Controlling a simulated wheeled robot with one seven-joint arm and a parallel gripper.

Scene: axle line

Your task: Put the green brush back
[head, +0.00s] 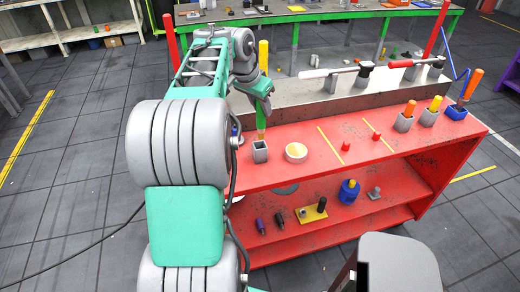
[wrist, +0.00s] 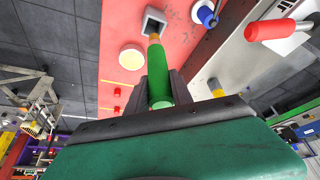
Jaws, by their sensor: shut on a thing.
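My gripper (head: 261,98) is shut on the green brush (head: 261,122), and the brush also shows between the fingers in the wrist view (wrist: 159,85). The brush is about upright, handle up, with its tan tip (wrist: 154,39) down. Below it, a grey square holder (head: 260,153) stands near the left end of the red bench top; its open mouth shows in the wrist view (wrist: 154,20). The brush tip is at or just above the mouth. I cannot tell whether it is inside the rim.
A round cream-topped pot (head: 296,152) stands just right of the holder. Two small red pegs and yellow lines lie further right. Holders with orange and yellow handles (head: 435,104) stand at the right end. A raised grey ledge (head: 340,95) runs behind.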

